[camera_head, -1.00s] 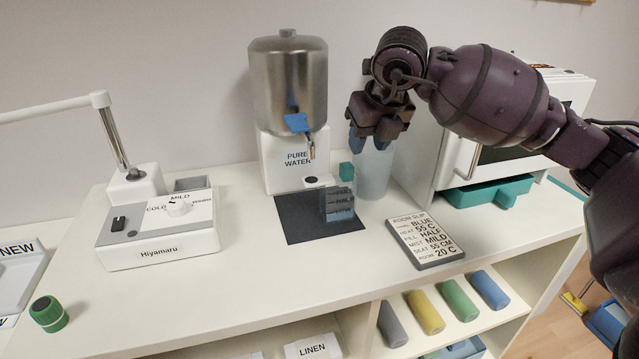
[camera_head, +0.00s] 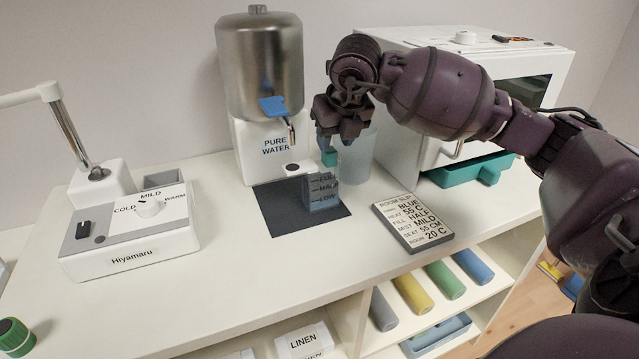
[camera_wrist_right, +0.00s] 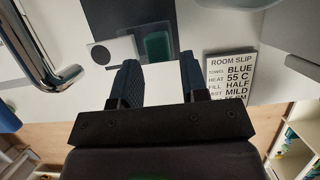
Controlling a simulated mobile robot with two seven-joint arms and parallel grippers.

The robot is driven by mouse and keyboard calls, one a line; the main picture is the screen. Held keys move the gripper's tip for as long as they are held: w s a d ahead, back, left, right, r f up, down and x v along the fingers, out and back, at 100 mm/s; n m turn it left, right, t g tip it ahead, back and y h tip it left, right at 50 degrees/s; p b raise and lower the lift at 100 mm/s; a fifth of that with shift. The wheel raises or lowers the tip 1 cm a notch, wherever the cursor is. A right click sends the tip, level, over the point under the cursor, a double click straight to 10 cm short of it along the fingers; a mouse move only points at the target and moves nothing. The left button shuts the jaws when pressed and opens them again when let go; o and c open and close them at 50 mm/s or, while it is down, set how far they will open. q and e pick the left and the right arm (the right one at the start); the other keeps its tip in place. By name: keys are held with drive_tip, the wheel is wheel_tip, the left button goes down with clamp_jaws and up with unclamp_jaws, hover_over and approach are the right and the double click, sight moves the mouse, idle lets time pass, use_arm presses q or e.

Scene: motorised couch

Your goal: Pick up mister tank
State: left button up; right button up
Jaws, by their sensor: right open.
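The mister tank looks to be the small grey-blue translucent box (camera_head: 322,195) marked with HALF and LOW lines. It stands upright on a dark mat (camera_head: 272,208) in front of the water dispenser. A teal block (camera_head: 329,158) shows just above or behind it; I cannot tell if they are joined. In the right wrist view the teal block (camera_wrist_right: 157,46) lies in a grey translucent square, ahead of my fingertips. My right gripper (camera_head: 338,138) is open and empty, pointing down above and slightly behind the box, apart from it. My left gripper is not in view.
The water dispenser (camera_head: 258,75) with its tap stands close left of the right gripper. A translucent cylinder (camera_head: 360,160) and a white cabinet (camera_head: 400,125) stand at its right. The room slip (camera_head: 412,222) lies in front. The Hiyamaru base (camera_head: 130,235) is at left.

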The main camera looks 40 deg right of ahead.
sight(330, 149)
drive_tip(key=b+x, duration=0.1)
drive_tip(key=x, duration=0.3)
drive_tip(key=shift+w+a+f, duration=0.1)
drive_tip(key=shift+w+f, duration=0.1)
drive_tip(key=shift+f, duration=0.05)
drive_tip(key=shift+r, duration=0.15)
clamp_jaws()
